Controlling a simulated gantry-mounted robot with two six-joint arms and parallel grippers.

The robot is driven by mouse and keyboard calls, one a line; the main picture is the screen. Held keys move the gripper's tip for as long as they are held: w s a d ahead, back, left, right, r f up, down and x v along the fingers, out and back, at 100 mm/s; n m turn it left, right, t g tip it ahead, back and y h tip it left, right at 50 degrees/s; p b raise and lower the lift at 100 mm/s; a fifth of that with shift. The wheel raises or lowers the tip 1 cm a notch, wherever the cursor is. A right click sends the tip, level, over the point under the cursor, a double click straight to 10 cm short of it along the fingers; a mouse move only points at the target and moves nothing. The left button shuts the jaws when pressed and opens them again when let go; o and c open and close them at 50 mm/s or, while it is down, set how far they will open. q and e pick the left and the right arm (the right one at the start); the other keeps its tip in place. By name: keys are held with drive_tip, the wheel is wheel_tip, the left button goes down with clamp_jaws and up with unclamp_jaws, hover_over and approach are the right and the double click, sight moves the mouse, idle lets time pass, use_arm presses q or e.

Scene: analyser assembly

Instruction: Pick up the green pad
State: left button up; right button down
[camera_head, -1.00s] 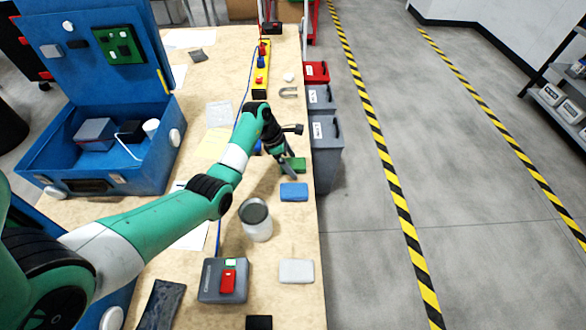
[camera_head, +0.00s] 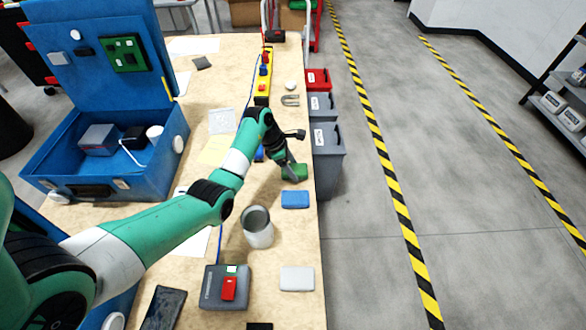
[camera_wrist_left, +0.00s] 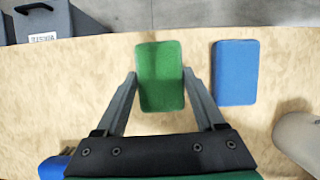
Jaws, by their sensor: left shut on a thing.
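The green pad (camera_head: 296,173) lies near the right edge of the wooden table in the head view, beyond the blue pad (camera_head: 295,199). My left gripper (camera_head: 291,165) is at the green pad, shut on it. In the left wrist view the green pad (camera_wrist_left: 160,77) sits between the two fingers of my left gripper (camera_wrist_left: 160,80), one along each long side. Whether the pad is clear of the tabletop cannot be told. The blue pad (camera_wrist_left: 235,72) lies apart to the right in that view. My right gripper is not in view.
Grey bins (camera_head: 327,148) stand beside the table's right edge. An open blue case (camera_head: 150,165) is at left.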

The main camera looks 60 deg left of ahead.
use_arm(q)
drive_tip(key=s+d+r+p, duration=0.6)
drive_tip(key=d+r+p, duration=0.5)
drive_tip(key=d+r, duration=0.1)
drive_tip(key=shift+s+d, duration=0.15)
drive_tip(key=shift+s, duration=0.25)
